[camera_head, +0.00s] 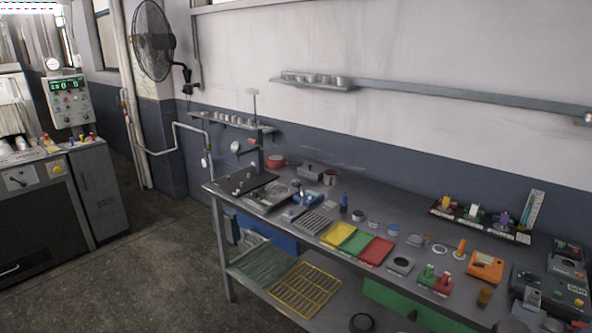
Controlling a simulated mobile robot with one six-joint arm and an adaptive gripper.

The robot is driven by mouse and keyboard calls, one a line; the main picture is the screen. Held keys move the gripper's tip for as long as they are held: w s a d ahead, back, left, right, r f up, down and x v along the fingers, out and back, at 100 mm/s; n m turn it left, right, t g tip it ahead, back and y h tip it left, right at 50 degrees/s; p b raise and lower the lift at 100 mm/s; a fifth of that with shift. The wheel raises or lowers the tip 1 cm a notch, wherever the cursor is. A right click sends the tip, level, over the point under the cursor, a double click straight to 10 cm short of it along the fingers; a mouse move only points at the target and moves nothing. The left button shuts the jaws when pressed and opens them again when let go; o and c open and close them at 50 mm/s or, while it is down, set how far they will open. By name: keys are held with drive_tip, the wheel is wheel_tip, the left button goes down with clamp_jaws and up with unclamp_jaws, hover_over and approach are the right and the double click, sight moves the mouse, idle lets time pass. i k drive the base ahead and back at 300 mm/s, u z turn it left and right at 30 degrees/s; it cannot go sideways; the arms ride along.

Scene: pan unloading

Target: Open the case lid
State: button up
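I cannot tell for sure which thing is the case. An orange box (485,267) sits near the right end of the grey workbench (395,205), with a small dark part on its top. A small dark grey box (312,172) sits at the back of the bench, left of the middle. At this size I cannot make out a lid edge or hinge on either box. My gripper does not show in this view, so its place relative to them is hidden.
Yellow, green and red panels (375,251) lie mid-bench. A dark rack (470,213) with coloured items stands at the back right. Dark devices (545,290) crowd the right end. A wall shelf (318,84) hangs above. Open floor (140,270) lies left of the bench.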

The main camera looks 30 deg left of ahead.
sight(309, 168)
drive_tip(key=u, duration=0.95)
drive_tip(key=k, duration=1.35)
drive_tip(key=u, duration=0.7)
drive_tip(key=i, duration=1.35)
drive_tip(key=u, duration=0.5)
drive_tip(key=i, duration=0.8)
drive_tip(key=u, duration=0.05)
